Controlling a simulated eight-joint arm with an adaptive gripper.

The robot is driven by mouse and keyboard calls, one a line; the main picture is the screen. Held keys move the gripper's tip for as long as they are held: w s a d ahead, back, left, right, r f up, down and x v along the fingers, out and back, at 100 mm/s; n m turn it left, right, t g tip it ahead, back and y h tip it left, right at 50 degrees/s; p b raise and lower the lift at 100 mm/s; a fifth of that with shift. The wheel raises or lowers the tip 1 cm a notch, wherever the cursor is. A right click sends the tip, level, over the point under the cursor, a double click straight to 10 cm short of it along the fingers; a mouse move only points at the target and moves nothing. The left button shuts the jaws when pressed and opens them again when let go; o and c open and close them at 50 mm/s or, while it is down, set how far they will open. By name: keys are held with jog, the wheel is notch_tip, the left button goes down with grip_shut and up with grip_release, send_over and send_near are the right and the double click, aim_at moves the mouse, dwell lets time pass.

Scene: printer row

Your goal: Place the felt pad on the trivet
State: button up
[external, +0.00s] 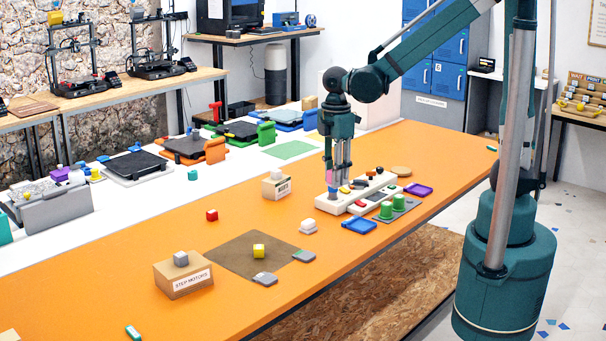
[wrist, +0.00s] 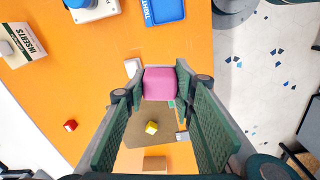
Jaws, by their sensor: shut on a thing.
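My gripper (external: 334,180) is above the left end of a white rack (external: 326,204), pointing down. Its fingers are shut on a pink block (wrist: 160,83), which shows between the fingertips in the wrist view and as a small pink patch in the external view. No label shows whether this block is the felt pad. A round tan disc (external: 401,171) lies flat at the far right of the rack and may be the trivet. A square brown mat (external: 232,262) lies nearer on the orange table with a yellow cube (external: 258,250) on it.
A labelled box (external: 276,187) stands left of the rack. A red cube (external: 212,215) and a cardboard box (external: 183,279) are nearer. The table's far right is mostly clear.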

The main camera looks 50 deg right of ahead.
jog(key=w+d+m, duration=0.5)
jog(key=w+d, duration=0.5)
jog(key=d, duration=0.5)
jog(key=m+p, duration=0.3)
jog(key=m, duration=0.7)
send_over(401, 170)
jog(key=shift+w+d+f, duration=0.1)
jog(key=shift+d+f, duration=0.05)
jog(key=shift+f, duration=1.25)
jog(key=shift+d+f, duration=0.1)
jog(key=shift+f, duration=1.3)
jog(key=shift+f, duration=0.1)
jog(key=shift+f+b, duration=0.3)
jog(key=shift+f, duration=2.7)
jog(key=shift+f, duration=0.1)
